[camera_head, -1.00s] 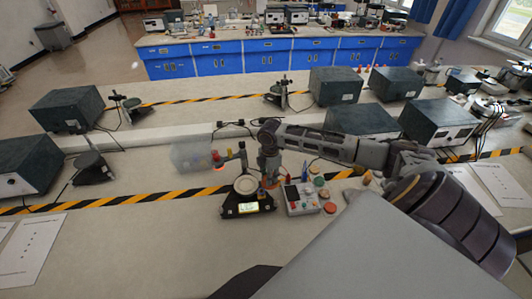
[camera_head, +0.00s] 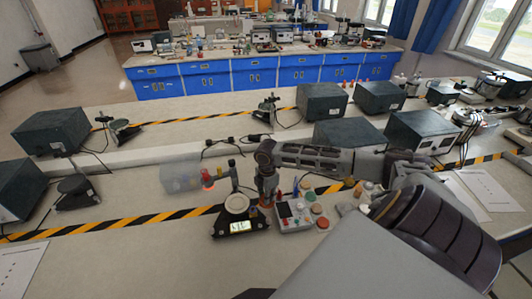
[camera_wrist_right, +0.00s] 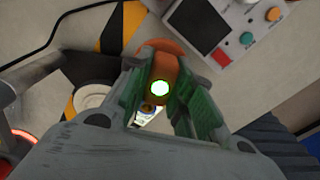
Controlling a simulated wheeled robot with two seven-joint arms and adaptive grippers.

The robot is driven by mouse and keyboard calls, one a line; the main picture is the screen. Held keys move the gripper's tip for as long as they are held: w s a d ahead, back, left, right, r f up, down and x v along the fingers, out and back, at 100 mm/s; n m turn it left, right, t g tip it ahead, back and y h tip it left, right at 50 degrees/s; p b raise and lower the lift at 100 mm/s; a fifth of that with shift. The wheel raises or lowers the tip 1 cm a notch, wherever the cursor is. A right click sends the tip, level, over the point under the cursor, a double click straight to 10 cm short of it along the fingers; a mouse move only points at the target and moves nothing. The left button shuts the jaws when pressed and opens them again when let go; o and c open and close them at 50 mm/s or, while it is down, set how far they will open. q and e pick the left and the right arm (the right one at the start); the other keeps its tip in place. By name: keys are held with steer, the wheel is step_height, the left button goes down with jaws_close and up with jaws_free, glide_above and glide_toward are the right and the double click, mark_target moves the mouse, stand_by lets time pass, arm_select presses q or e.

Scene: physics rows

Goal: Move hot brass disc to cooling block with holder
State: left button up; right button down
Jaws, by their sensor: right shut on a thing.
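My right gripper (camera_head: 266,201) points down between a black instrument and a grey control box. In the right wrist view its green-padded fingers (camera_wrist_right: 163,112) are shut on an orange-brown piece (camera_wrist_right: 160,70), which looks like the holder. A bright green spot shows on it, and its lower end is hidden. A red glow (camera_head: 209,187) shows beside a clear box; it also shows at the left edge of the wrist view (camera_wrist_right: 14,146). I cannot make out the brass disc or tell which thing is the cooling block. My left gripper is not in view.
The black instrument (camera_head: 222,226) has a pale round top (camera_head: 237,203) and a lit display. The control box (camera_head: 296,224) with buttons is close right of the gripper. The clear box (camera_head: 178,178) stands at left.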

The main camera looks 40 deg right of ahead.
steer(key=shift+s+d, duration=1.85)
steer(key=shift+d, duration=0.25)
steer(key=shift+s+d, duration=2)
steer(key=shift+d, duration=0.25)
steer(key=shift+s+d, duration=1.95)
steer(key=shift+d, duration=0.3)
steer(key=shift+s+d, duration=0.1)
steer(key=shift+s+d, duration=1.95)
steer(key=shift+d, duration=0.2)
steer(key=shift+d, duration=0.1)
steer(key=shift+s+d, duration=1.95)
steer(key=shift+d, duration=0.2)
